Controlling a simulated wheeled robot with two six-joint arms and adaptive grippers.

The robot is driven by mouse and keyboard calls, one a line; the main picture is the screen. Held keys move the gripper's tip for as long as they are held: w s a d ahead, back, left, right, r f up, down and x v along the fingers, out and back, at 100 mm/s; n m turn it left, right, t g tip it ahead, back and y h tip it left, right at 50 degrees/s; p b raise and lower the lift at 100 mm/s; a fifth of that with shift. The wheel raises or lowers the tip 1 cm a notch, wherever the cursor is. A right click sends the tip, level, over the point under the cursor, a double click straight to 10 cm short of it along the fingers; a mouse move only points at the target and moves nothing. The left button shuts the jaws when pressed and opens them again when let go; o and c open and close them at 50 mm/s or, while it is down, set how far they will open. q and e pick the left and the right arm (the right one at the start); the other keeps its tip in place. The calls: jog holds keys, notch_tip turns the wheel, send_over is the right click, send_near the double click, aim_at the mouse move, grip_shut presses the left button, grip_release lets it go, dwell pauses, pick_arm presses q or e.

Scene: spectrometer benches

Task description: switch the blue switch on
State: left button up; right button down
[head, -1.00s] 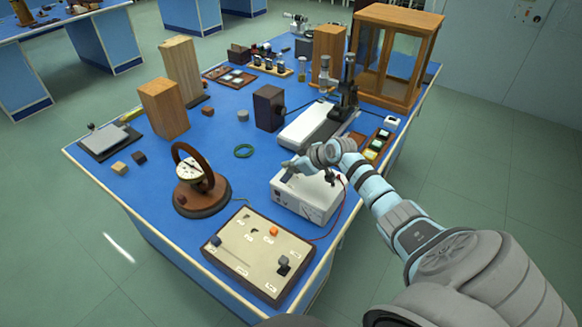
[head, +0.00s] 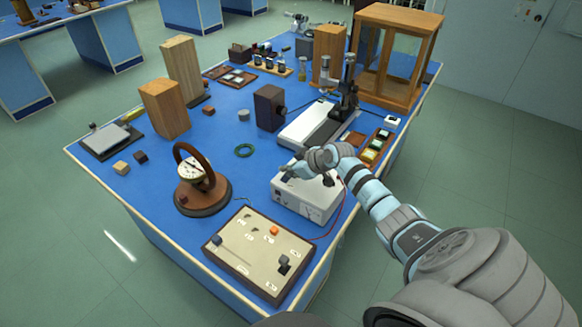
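A white power box (head: 309,203) with a meter on its front stands at the bench's right edge. A small dark blue piece, which looks like the blue switch (head: 287,179), shows on its top at the left. My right gripper (head: 288,171) is over the box top, with its fingertips close to this piece. I cannot tell whether they touch it, nor whether the fingers are open or shut. The switch's position is too small to read. My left gripper is not in view.
A round dial instrument (head: 199,186) stands to the left. A white-topped instrument (head: 308,125) is behind. A red wire runs along the box's right side.

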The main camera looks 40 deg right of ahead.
aim_at(288, 179)
jog(key=r+p, duration=0.1)
jog(key=p, duration=0.1)
jog(key=r+p, duration=0.4)
jog(key=shift+a, duration=0.3)
jog(key=v, duration=0.9)
jog(key=shift+s+f+b, duration=0.25)
jog(key=shift+s+b, duration=0.1)
jog(key=shift+s, duration=0.15)
jog(key=b, duration=0.2)
jog(key=d+b, duration=0.1)
jog(key=b, duration=0.2)
jog(key=shift+w+d+r, duration=0.15)
jog(key=shift+w+r, duration=0.1)
jog(key=shift+r, duration=0.05)
